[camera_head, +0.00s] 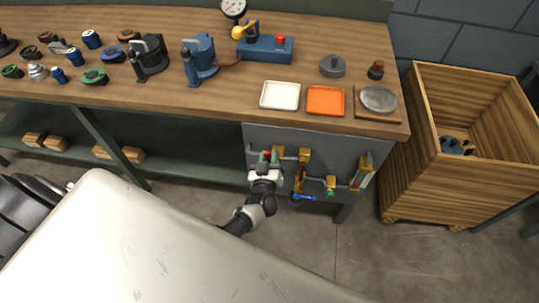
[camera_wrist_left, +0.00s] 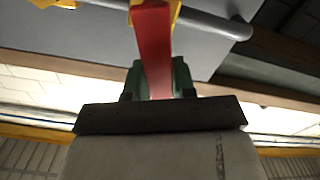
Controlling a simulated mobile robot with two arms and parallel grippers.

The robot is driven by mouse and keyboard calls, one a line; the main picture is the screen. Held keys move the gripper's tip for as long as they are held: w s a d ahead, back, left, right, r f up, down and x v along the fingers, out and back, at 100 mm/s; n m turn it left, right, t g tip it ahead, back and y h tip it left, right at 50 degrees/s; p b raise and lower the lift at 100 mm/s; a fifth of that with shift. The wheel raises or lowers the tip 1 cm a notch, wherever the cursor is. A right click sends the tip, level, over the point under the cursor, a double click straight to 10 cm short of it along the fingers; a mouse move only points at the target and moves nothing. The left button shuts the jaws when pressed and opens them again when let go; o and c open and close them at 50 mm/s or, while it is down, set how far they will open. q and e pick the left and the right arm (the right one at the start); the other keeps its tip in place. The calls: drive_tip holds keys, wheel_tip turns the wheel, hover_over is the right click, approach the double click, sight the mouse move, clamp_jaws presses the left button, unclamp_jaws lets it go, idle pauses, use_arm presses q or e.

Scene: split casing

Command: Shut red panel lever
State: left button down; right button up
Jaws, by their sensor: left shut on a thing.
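The grey panel (camera_head: 333,141) hangs on the front of the workbench. It carries pipes with several yellow valve fittings. The red lever (camera_wrist_left: 153,48) runs from a yellow fitting (camera_wrist_left: 143,3) in the left wrist view down between my green fingertips. My left gripper (camera_head: 268,157) is at the left part of the panel and shut on this lever. In the head view only a little red (camera_head: 267,154) shows between the fingers; the rest of the lever is hidden. A grey pipe (camera_wrist_left: 215,22) runs beside the fitting. My right gripper is not in view.
A blue handle (camera_head: 303,197) is below. The workbench top (camera_head: 120,50) overhangs the panel. A wooden crate (camera_head: 408,150) stands at the right.

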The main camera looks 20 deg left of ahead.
use_arm(q)
drive_tip(key=shift+w+d+m+p, duration=0.1)
drive_tip(key=shift+d+m+p, duration=0.25)
drive_tip(key=shift+m, duration=0.6)
drive_tip(key=shift+w+d+m+p, duration=0.15)
drive_tip(key=shift+d+m, duration=0.4)
drive_tip(key=shift+m, duration=0.4)
drive_tip(key=c, duration=0.9)
unclamp_jaws()
drive_tip(key=shift+r, duration=0.1)
drive_tip(key=v, duration=1)
drive_tip(key=shift+s+d, duration=0.1)
drive_tip(key=shift+s, duration=0.3)
